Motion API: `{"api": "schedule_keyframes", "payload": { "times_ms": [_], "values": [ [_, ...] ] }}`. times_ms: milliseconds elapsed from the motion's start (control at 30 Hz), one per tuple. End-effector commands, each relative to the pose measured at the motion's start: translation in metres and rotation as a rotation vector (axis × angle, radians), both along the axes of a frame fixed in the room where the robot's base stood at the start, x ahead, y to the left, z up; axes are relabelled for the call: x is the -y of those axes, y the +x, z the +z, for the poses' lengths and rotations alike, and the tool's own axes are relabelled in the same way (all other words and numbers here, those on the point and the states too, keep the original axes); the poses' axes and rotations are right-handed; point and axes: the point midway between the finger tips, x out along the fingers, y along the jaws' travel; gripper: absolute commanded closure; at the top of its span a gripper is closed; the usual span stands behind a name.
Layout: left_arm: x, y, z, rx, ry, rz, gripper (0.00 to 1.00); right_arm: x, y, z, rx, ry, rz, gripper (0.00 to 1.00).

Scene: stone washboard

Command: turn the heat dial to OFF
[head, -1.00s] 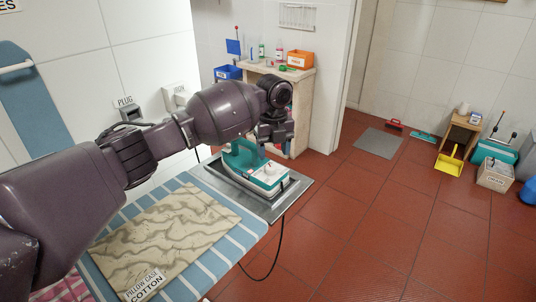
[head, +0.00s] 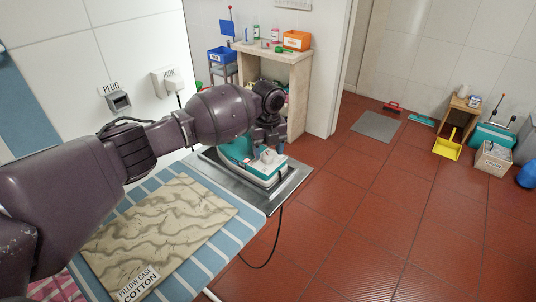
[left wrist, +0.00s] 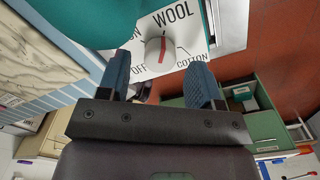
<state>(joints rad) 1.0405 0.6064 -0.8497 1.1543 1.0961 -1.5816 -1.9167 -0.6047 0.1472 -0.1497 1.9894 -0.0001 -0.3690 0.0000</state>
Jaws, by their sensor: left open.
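The teal and white iron (head: 236,149) rests on a metal plate (head: 290,185) at the end of the ironing board. Its heat dial (left wrist: 158,50) is a pale round knob with a red mark, which points up toward the WOOL label. OFF stands at the lower left of the dial, COTTON at the lower right, and a label ending in "ON" is partly hidden at the left. My left gripper (left wrist: 158,82) is open, its blue fingers apart just below the dial in the left wrist view, not closed on it. In the head view the left gripper (head: 268,136) hangs over the iron. My right gripper is not in view.
A pillow case (head: 160,235) labelled COTTON lies on the striped board (head: 225,240). A black cord (head: 277,240) hangs from the iron side. A wall plug (head: 118,101) and a shelf (head: 300,90) with small containers stand behind. The red floor at right is largely clear.

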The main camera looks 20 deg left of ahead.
Motion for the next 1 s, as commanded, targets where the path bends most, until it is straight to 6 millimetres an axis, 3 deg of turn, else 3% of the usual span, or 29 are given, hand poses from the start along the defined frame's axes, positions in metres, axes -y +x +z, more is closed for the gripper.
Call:
{"api": "schedule_keyframes", "payload": {
  "times_ms": [200, 533, 833, 1000],
  "values": [
    [0.000, 0.000, -0.016, -0.001, 0.000, 0.000, 0.41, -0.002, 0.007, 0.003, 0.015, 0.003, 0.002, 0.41],
    [0.000, 0.000, -0.018, -0.001, 0.001, 0.000, 0.42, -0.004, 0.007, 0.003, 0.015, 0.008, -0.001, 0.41],
    [0.000, 0.000, -0.018, -0.001, 0.001, 0.000, 0.88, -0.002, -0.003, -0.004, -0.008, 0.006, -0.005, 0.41],
    [0.000, 0.000, -0.017, -0.001, 0.001, 0.006, 0.90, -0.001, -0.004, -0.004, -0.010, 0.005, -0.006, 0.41]
  ]
}}
